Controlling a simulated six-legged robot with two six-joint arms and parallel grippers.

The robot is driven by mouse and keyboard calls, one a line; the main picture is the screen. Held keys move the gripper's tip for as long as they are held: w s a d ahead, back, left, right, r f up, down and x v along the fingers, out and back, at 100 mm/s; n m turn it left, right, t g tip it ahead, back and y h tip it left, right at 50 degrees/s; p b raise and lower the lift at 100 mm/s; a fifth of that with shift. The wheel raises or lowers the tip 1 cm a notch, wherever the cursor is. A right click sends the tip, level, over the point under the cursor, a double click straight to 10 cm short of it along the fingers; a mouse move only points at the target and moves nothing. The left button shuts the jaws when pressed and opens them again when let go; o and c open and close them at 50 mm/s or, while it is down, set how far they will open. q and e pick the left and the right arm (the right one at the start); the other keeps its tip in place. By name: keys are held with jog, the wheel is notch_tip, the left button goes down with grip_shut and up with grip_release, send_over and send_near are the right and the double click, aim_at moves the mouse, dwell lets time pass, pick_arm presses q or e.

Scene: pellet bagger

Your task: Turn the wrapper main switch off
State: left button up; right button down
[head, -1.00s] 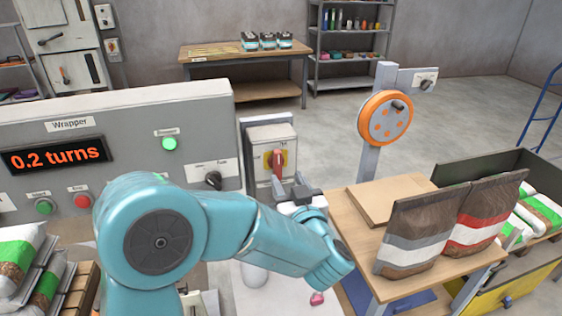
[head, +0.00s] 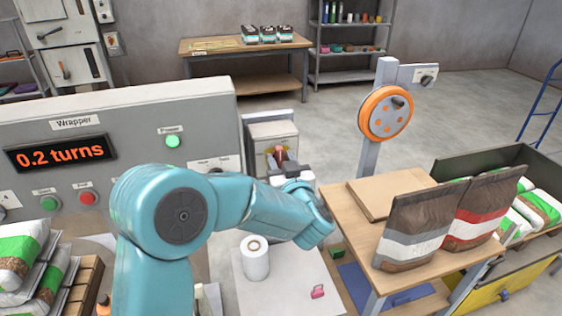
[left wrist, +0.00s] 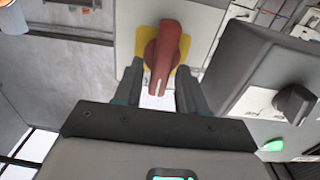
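The wrapper main switch is a red rotary handle (head: 279,153) on a yellow plate, on a grey box (head: 272,130) at the right end of the wrapper panel. In the left wrist view the red handle (left wrist: 166,50) stands in front of its yellow plate (left wrist: 150,52). My left gripper (left wrist: 160,75) is open, with one finger on each side of the handle's near end; I cannot tell whether either touches it. In the head view my left gripper (head: 283,166) hides the lower part of the switch. My right gripper is not in view.
The wrapper panel (head: 120,110) shows "0.2 turns" and a lit green lamp (head: 172,141). My left arm covers part of the panel. A white roll (head: 255,260) stands below the arm. A wooden table (head: 350,215) with bags is to the right.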

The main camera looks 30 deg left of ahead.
pick_arm(q)
jog(key=shift+f+n+b, duration=0.25)
jog(key=shift+n+b, duration=0.35)
jog(key=shift+b, duration=0.3)
jog(key=shift+s+a+f+n+b, duration=0.15)
jog(key=shift+n+b, duration=2.7)
jog(key=shift+b, duration=0.25)
jog(key=shift+s+a+f+n+b, duration=0.1)
jog(key=shift+s+n+b, duration=0.05)
jog(key=shift+n+b, duration=2.8)
jog(key=shift+s+a+f+n+b, duration=0.15)
jog(key=shift+n+b, duration=2.55)
jog(key=shift+b, duration=0.5)
jog(key=o, duration=0.7)
